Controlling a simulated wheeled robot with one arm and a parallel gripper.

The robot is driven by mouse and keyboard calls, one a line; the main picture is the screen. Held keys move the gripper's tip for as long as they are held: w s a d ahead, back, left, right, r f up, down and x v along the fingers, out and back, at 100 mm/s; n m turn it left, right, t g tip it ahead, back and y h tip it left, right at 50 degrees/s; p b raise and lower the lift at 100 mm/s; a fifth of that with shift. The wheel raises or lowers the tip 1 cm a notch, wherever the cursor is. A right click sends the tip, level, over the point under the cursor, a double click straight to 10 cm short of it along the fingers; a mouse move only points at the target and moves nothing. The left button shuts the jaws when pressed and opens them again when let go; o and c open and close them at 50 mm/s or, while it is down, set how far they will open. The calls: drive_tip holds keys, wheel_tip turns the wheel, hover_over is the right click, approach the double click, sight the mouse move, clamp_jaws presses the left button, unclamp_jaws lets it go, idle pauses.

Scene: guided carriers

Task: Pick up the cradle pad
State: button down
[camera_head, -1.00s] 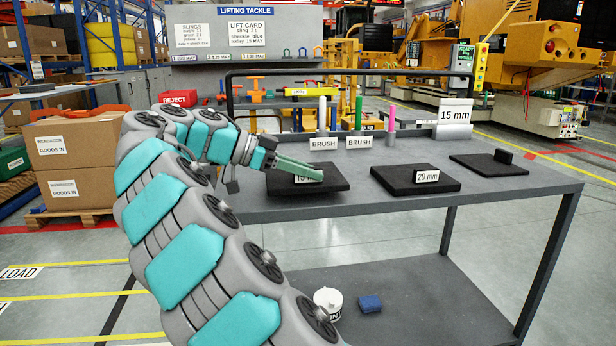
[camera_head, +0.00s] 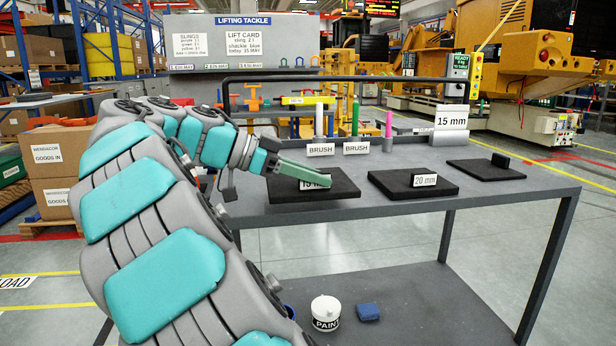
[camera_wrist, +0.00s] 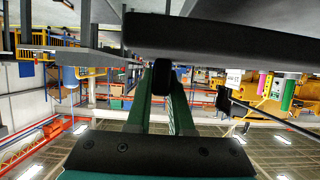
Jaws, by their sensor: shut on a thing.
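The cradle pad is a flat black slab (camera_head: 284,190) at the left of the tabletop, with a "15 mm" label partly hidden by my fingers. In the wrist view its slab (camera_wrist: 225,40) spans the top, with a dark upright grip (camera_wrist: 162,77) on it. My gripper (camera_head: 345,186) lies low over this pad, its green fingers pointing right. In the wrist view my gripper (camera_wrist: 163,72) is shut on the pad's grip. I cannot tell whether the pad is clear of the tabletop.
The grey workbench (camera_head: 400,213) also carries a "20 mm" pad (camera_head: 388,180) and another black pad (camera_head: 480,171) further right. Behind stand brush holders (camera_head: 320,140) and a "15 mm" sign (camera_head: 450,117). A paint pot (camera_head: 326,309) and a blue block (camera_head: 368,312) sit on the lower shelf.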

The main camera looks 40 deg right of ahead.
drive_tip(key=s+a+r+b, duration=0.15)
drive_tip(key=s+a, duration=0.25)
drive_tip(key=s, duration=0.4)
drive_tip(key=r+p, duration=0.1)
drive_tip(key=r, duration=0.2)
drive_tip(key=r+p, duration=0.1)
drive_tip(key=shift+s+a+r+p, duration=0.15)
drive_tip(key=shift+s+r+p, duration=0.15)
drive_tip(key=shift+s, duration=0.1)
idle(0.6)
